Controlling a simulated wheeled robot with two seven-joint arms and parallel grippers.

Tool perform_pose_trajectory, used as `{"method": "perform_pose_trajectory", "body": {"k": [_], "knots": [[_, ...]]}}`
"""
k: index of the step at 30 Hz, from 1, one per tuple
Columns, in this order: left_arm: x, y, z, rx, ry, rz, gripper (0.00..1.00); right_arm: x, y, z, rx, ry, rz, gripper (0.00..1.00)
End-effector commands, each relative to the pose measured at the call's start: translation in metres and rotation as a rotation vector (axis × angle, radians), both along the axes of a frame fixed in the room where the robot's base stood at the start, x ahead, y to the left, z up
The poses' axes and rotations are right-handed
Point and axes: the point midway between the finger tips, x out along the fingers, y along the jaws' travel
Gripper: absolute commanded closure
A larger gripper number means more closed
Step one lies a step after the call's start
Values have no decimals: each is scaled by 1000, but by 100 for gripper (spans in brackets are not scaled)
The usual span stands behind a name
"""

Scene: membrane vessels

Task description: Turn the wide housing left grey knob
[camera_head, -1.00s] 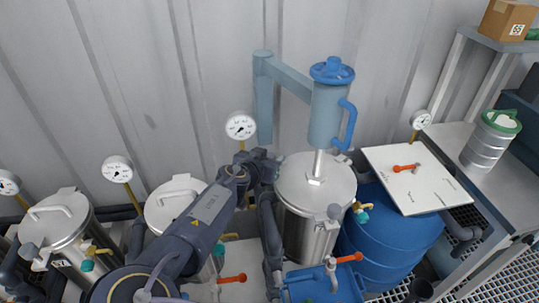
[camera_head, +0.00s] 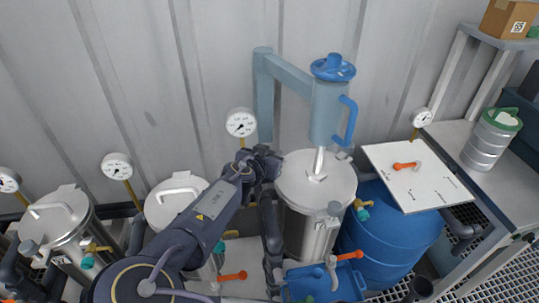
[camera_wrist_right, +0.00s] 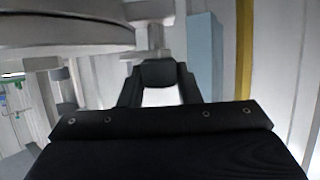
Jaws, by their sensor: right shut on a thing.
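The wide housing (camera_head: 303,228) is a steel vessel with a round pale lid in the middle of the head view. My right gripper (camera_head: 265,162) is at the left edge of its lid. In the head view the gripper hides this knob. Another grey knob (camera_head: 334,208) is at the front of the lid. My left gripper is not in view.
A blue post with an arm and handwheel (camera_head: 332,68) rises behind and over the lid. A pressure gauge (camera_head: 240,122) stands behind my gripper. Smaller steel vessels (camera_head: 60,222) are at the left; a blue drum (camera_head: 390,245) and a white panel (camera_head: 435,192) are at the right.

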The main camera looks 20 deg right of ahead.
Motion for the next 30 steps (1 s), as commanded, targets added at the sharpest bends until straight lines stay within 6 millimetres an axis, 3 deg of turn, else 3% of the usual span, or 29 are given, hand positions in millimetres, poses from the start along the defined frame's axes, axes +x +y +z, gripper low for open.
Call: {"method": "perform_pose_trajectory", "body": {"k": [12, 30], "knots": [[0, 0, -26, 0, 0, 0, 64, -1, -1, -2, 10, -5, 276, 92], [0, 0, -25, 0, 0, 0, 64, -1, -1, 1, 3, -4, 601, 92]]}}
